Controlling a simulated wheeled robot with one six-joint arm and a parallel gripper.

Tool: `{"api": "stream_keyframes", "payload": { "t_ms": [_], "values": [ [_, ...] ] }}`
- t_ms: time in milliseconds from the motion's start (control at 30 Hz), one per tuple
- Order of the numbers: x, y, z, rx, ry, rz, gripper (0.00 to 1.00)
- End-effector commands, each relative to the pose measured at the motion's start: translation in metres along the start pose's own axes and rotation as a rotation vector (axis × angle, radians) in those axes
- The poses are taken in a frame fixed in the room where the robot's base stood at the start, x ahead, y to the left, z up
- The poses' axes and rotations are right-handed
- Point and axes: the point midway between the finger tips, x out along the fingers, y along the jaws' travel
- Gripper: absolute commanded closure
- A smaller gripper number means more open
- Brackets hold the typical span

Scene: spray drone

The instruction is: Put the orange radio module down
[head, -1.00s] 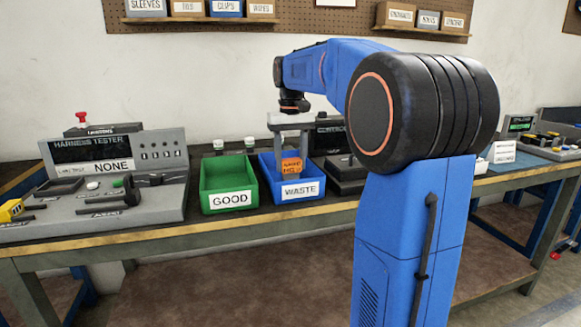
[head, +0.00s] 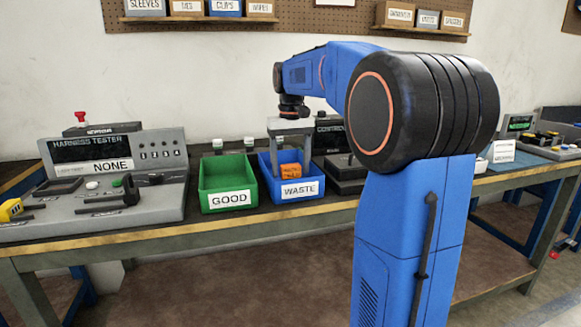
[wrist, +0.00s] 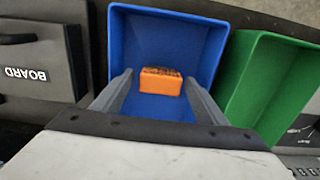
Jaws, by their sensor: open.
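The orange radio module (head: 291,170) is in the blue bin labelled WASTE (head: 300,190). In the wrist view the module (wrist: 161,81) lies inside the blue bin (wrist: 200,32), between and beyond my fingertips, with its dark top side partly in sight. My gripper (wrist: 160,85) is open, its two grey fingers spread apart to either side of the module with gaps between. In the head view my gripper (head: 290,155) points down over the WASTE bin.
The green GOOD bin (head: 228,197) stands just left of the WASTE bin and looks empty. A harness tester (head: 100,165) reading NONE sits further left. A dark board fixture (head: 345,175) is close on the right.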

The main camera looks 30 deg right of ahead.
Motion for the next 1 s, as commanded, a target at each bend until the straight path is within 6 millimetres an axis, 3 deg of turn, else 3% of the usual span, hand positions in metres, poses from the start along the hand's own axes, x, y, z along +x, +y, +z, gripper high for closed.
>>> {"api": "stream_keyframes", "payload": {
  "t_ms": [600,800,1000],
  "values": [
    [-0.101,0.000,-0.001,0.000,0.002,0.000,0.33],
    [-0.117,0.000,0.000,0.000,0.000,0.000,0.33],
    [-0.119,0.000,0.000,0.000,0.000,0.000,0.33]
  ]
}}
